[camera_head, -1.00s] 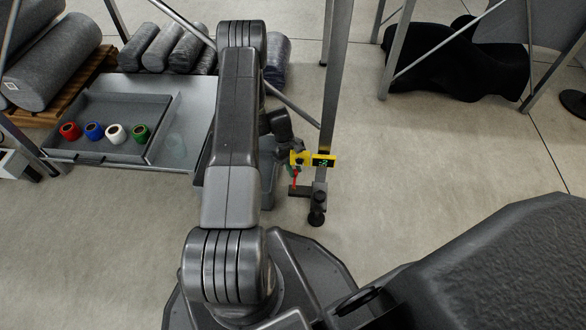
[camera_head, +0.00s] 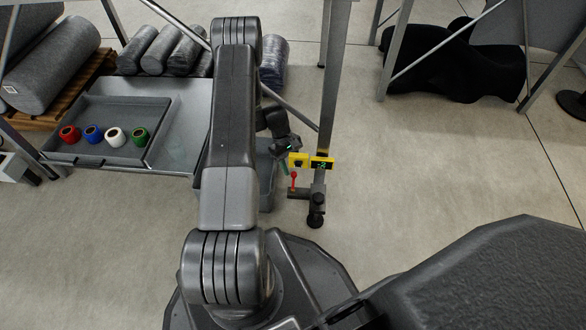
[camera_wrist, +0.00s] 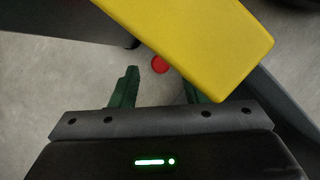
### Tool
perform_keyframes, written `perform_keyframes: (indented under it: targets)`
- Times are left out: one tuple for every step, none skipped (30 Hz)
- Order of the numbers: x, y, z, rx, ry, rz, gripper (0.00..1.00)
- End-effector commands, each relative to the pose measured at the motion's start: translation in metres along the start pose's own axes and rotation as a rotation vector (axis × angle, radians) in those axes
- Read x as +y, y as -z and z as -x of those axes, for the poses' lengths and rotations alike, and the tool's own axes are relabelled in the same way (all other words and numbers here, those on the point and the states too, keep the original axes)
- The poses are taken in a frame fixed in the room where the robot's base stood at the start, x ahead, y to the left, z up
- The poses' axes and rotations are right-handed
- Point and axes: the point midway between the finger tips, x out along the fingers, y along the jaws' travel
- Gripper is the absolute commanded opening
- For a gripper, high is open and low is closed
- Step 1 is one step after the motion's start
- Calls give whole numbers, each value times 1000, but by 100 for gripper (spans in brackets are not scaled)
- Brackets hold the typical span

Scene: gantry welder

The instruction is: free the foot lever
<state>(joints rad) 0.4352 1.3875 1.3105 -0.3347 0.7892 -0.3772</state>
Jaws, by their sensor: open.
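The foot lever appears as a small red-knobbed stick (camera_head: 293,181) low beside the post foot, left of the dark clamp. Its round red top (camera_wrist: 160,64) shows in the wrist view, ahead of my fingers and between them. My gripper (camera_head: 284,166) is small in the head view, just above and left of the lever. In the wrist view my gripper's green fingers (camera_wrist: 160,90) are apart with nothing between them. A yellow block (camera_wrist: 205,40) crosses over the right finger and hides part of it. The lever's base is hidden in the wrist view.
A yellow box with a dark knob (camera_head: 298,160) and a yellow display (camera_head: 321,163) sit by the metal post (camera_head: 333,80). A grey bin (camera_head: 265,185) stands left of the lever. A tray (camera_head: 92,150) holds several coloured rings.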

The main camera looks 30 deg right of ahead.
Motion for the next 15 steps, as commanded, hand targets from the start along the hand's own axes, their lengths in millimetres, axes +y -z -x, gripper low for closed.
perform_keyframes:
  targets:
    - [0, -1, 17, 2, -2, 1, 42]
    - [0, -1, 24, 3, -3, 1, 42]
    - [1, -1, 35, 3, -3, 1, 42]
    - [1, -1, 42, 2, -3, 1, 42]
    - [1, -1, 48, 3, -3, 1, 42]
    - [1, -1, 58, 3, -2, 0, 42]
    - [1, -1, 64, 3, -2, -1, 42]
    - [1, -1, 70, 3, -2, -1, 42]
    - [0, -1, 78, 2, -1, -1, 42]
    - [0, -1, 83, 1, -1, 0, 42]
    - [0, -1, 88, 2, -2, 0, 42]
    - [0, -1, 94, 2, -2, 0, 42]
    - [0, -1, 97, 1, -1, 0, 42]
    - [0, -1, 100, 0, -1, 0, 42]
    - [0, -1, 104, 0, -1, 0, 42]
